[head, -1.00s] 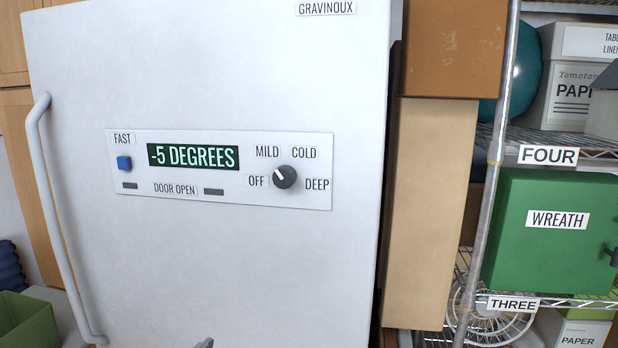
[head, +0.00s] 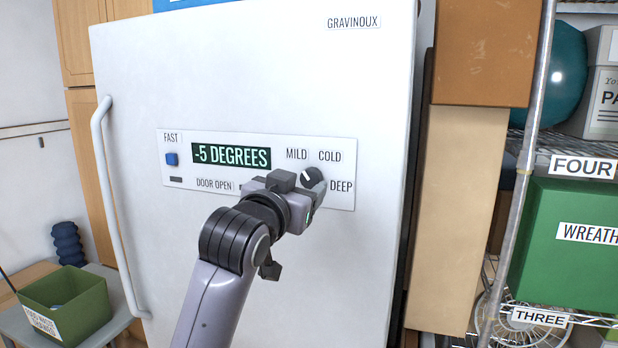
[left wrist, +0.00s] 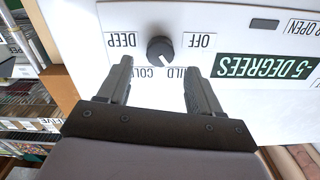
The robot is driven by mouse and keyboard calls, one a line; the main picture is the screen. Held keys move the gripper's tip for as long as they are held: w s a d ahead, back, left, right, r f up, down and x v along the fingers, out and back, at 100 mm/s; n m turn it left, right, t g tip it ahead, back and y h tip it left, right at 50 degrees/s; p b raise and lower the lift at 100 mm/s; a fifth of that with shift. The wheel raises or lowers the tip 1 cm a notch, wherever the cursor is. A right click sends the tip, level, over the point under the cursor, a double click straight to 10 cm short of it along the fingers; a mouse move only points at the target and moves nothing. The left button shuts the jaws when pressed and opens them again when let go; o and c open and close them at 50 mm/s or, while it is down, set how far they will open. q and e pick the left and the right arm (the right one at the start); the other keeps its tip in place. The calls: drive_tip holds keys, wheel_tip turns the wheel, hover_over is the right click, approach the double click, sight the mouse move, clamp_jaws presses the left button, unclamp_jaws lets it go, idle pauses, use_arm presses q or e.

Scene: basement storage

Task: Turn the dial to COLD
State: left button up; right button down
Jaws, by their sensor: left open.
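The dial (head: 313,179) is a round dark knob on the panel (head: 345,150) of a white freezer. Its white mark points up and left, toward the MILD label (head: 297,154). The COLD label (head: 330,156) is up and to the right of the dial. My left gripper (head: 300,196) is in front of the dial and hides part of it and the OFF label. The left wrist view shows the scene upside down. There the gripper is open, with the dial (left wrist: 160,50) between and just beyond its fingertips, not gripped. My right gripper is not in view.
The display (head: 231,155) reads -5 DEGREES. A blue FAST button (head: 171,159) is at the panel's left. The freezer handle (head: 112,220) runs down the left edge. Cardboard boxes (head: 465,200) and a wire shelf with a green WREATH box (head: 570,260) stand at the right.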

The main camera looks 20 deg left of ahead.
sight(311, 180)
use_arm(q)
drive_tip(key=shift+w+d+p, duration=0.1)
drive_tip(key=shift+w+p, duration=0.3)
drive_tip(key=shift+w, duration=1.8)
drive_tip(key=c, duration=1)
drive_tip(key=shift+c, duration=0.2)
drive_tip(key=shift+m, duration=0.3)
drive_tip(key=m, duration=0.2)
drive_tip(key=shift+m, duration=0.4)
drive_tip(key=m, duration=0.3)
drive_tip(key=shift+m, duration=0.3)
drive_tip(key=m, duration=0.6)
drive_tip(key=shift+d+f+m, duration=0.15)
drive_tip(key=shift+m, duration=0.25)
